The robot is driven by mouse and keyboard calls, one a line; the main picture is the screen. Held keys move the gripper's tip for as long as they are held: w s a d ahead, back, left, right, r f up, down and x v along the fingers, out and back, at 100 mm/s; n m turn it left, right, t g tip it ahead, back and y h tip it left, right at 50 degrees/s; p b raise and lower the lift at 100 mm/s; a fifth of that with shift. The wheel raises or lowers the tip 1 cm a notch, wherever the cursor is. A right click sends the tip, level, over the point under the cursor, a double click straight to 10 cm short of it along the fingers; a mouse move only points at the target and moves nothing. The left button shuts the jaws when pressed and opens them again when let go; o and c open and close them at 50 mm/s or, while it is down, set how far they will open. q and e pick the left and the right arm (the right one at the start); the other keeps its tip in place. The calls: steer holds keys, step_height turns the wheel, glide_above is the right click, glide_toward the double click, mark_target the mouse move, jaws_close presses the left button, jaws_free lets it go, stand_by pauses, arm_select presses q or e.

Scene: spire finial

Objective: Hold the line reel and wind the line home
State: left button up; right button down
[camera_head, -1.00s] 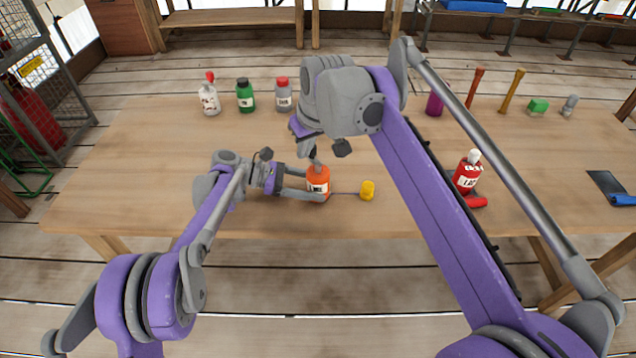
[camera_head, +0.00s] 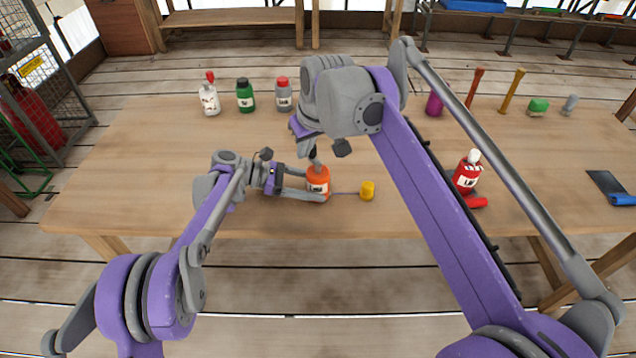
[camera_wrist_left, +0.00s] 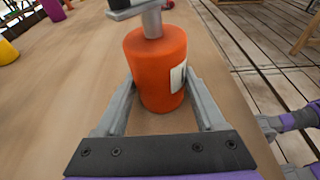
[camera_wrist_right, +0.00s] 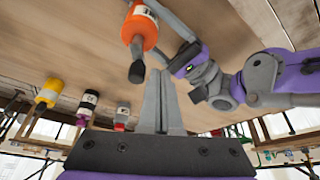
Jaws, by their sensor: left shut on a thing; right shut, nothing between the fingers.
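The orange line reel (camera_head: 318,182), a labelled cylinder, stands on the table near its front edge. My left gripper (camera_head: 307,189) is shut around it from the side; in the left wrist view the reel (camera_wrist_left: 155,65) sits between the fingers. A grey post rises from its top. A thin line (camera_head: 345,193) runs right to a small yellow piece (camera_head: 367,190) on the table. My right gripper (camera_wrist_right: 158,80) is shut and empty, above the reel and close to its dark knob (camera_wrist_right: 137,72). Whether it touches the knob is hard to tell.
A red bottle (camera_head: 467,174) and a red cylinder (camera_head: 476,202) stand and lie at the right. White (camera_head: 209,98), green (camera_head: 245,96) and grey (camera_head: 283,97) bottles stand at the back. The left table area (camera_head: 140,170) is clear.

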mark_target(307, 173)
stand_by(0.5)
steer(key=shift+f, duration=1.5)
steer(key=shift+w, duration=0.2)
steer(key=shift+w+d, duration=0.1)
steer(key=shift+w, duration=0.45)
steer(key=shift+w+d, duration=0.2)
steer(key=shift+w, duration=0.85)
stand_by(0.4)
steer(key=shift+w+d, duration=0.2)
steer(key=shift+w, duration=0.1)
stand_by(0.3)
steer(key=shift+w+d, duration=0.2)
steer(key=shift+d, duration=0.35)
stand_by(0.6)
steer(key=shift+a, duration=0.15)
